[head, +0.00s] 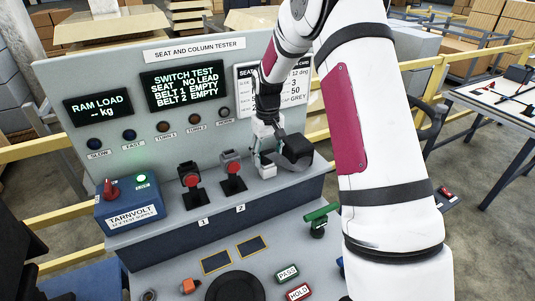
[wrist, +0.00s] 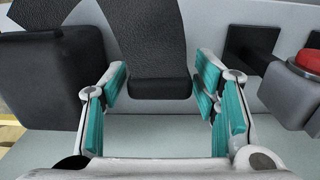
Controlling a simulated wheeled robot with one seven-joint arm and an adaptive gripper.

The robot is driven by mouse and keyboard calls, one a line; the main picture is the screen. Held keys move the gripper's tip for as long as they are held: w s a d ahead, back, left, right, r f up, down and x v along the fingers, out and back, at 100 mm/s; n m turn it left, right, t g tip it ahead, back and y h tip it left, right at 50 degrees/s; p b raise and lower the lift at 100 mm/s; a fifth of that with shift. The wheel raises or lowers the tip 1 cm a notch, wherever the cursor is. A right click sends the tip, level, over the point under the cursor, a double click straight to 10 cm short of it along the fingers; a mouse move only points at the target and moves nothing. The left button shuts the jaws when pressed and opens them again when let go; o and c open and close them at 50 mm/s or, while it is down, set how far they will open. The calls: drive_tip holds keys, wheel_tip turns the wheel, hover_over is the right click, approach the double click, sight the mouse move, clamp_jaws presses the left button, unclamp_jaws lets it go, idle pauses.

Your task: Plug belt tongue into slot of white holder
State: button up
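My gripper (head: 264,146) is low over the back ledge of the tester, right of the buckle marked 2. In the wrist view my gripper (wrist: 161,105) is open, its teal pads on either side of a black textured piece (wrist: 160,45) with a smooth lower edge (wrist: 160,88). Gaps show between this piece and the pads. It may be the belt and tongue grip; no metal tongue shows. A small whitish block (head: 268,171) below my gripper may be the white holder; its slot cannot be made out.
Two black buckles with red buttons, 1 (head: 190,178) and 2 (head: 232,168), stand to the left; a red button (wrist: 307,60) shows in the wrist view. A black block (head: 294,149) is close on the right. The blue supply box (head: 128,207) is farther left. A panel (head: 150,90) rises behind.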

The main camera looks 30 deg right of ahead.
idle(0.3)
wheel_tip(320, 180, up, 12)
idle(0.5)
drive_tip(key=o, duration=0.8)
wheel_tip(320, 180, up, 9)
idle(0.9)
idle(0.4)
